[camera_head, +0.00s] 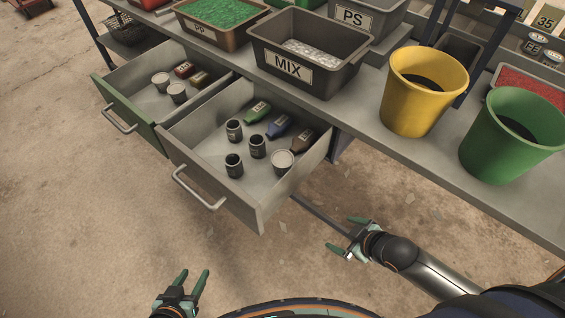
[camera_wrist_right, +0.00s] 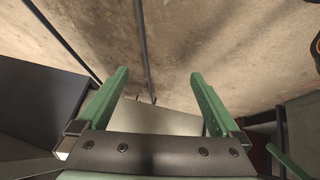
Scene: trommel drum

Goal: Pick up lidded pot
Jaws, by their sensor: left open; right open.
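A pale-lidded pot (camera_head: 283,163) stands upright at the front right corner of the open grey drawer (camera_head: 263,215). Two similar pale-topped pots, one (camera_head: 160,81) behind the other (camera_head: 177,93), stand in the open green-fronted drawer (camera_head: 122,104). My right gripper (camera_head: 341,234) is open and empty over the floor, right of the grey drawer and apart from it. Its spread green fingers also show in the right wrist view (camera_wrist_right: 159,74), where I see no pot. My left gripper (camera_head: 191,277) is open and empty at the bottom edge, well in front of the drawers.
Several dark jars (camera_head: 257,147) and bottles (camera_head: 279,126) share the grey drawer. The workbench (camera_head: 350,136) above holds a MIX bin (camera_head: 290,68), a yellow bucket (camera_head: 412,100) and a green bucket (camera_head: 500,150). The floor in front of the drawers is clear.

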